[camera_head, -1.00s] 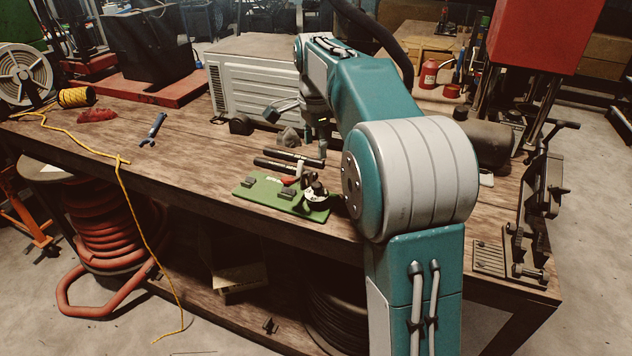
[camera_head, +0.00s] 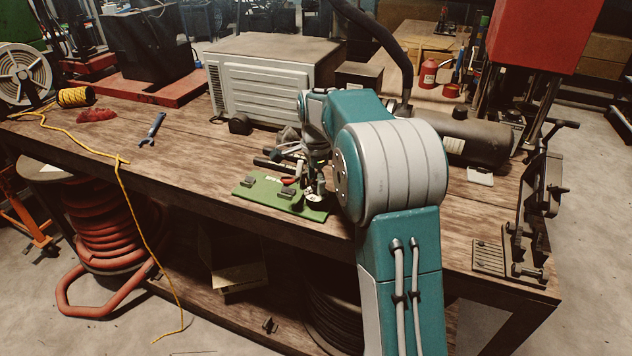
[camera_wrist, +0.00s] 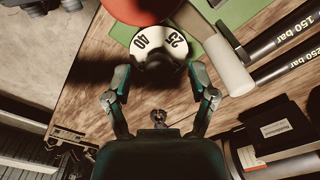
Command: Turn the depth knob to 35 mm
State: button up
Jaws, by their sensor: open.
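The depth knob shows in the wrist view as a white dial (camera_wrist: 158,42) marked 40 and 25, with a dark, shadowed near side. No pointer mark can be made out. My gripper (camera_wrist: 160,75) is open, its two fingers spread to either side of the near part of the knob. Whether they touch it cannot be told. In the head view the white dial (camera_head: 314,197) is small, at the right end of a green base plate (camera_head: 262,190) on the bench, with my gripper (camera_head: 314,182) low over it and partly hiding it.
A blurred red part (camera_wrist: 142,10) lies beside the dial in the wrist view. Black cylinders (camera_wrist: 290,32) marked 150 bar and 250 bar lie to the right. A white louvred box (camera_head: 265,85) stands behind on the wooden bench (camera_head: 190,165). The bench left of the plate is mostly clear.

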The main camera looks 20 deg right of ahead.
jog(key=shift+f, duration=0.2)
grip_shut()
jog(key=shift+n, duration=0.3)
